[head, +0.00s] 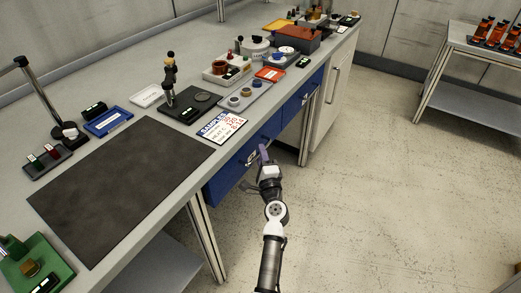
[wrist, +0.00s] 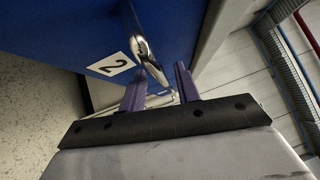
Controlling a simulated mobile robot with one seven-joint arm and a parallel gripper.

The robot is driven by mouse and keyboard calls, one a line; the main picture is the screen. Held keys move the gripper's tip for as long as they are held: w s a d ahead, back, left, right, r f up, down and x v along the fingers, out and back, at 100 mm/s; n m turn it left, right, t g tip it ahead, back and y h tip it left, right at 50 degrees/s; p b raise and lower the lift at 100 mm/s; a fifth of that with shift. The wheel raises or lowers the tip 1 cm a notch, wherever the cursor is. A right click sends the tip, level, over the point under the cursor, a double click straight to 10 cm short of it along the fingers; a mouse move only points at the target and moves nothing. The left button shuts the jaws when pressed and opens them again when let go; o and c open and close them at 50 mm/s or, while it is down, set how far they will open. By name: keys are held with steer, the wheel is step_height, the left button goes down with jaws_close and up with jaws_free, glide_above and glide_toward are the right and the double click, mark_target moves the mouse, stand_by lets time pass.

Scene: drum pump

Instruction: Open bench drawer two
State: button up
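A blue bench drawer (head: 235,170) sits under the bench top, and its front looks closed. In the wrist view the blue drawer front (wrist: 75,30) carries a white label with the number 2 (wrist: 110,64). A shiny metal handle (wrist: 148,50) stands out from it beside the label. My gripper (wrist: 161,70) is open, its two purple fingers apart. The near end of the handle lies at the fingertips, towards the left finger; I cannot tell whether they touch. In the head view my gripper (head: 264,156) is in front of this drawer, partly hiding its front.
A second blue drawer (head: 302,94) is further along the bench. A sample sign (head: 222,127) lies at the bench edge above my gripper. A dark mat (head: 120,185) and several trays cover the top. The floor (head: 400,200) to the right is clear.

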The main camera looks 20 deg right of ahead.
steer(key=shift+w+d+r, duration=0.1)
steer(key=shift+w, duration=0.65)
steer(key=shift+c, duration=0.4)
jaws_close()
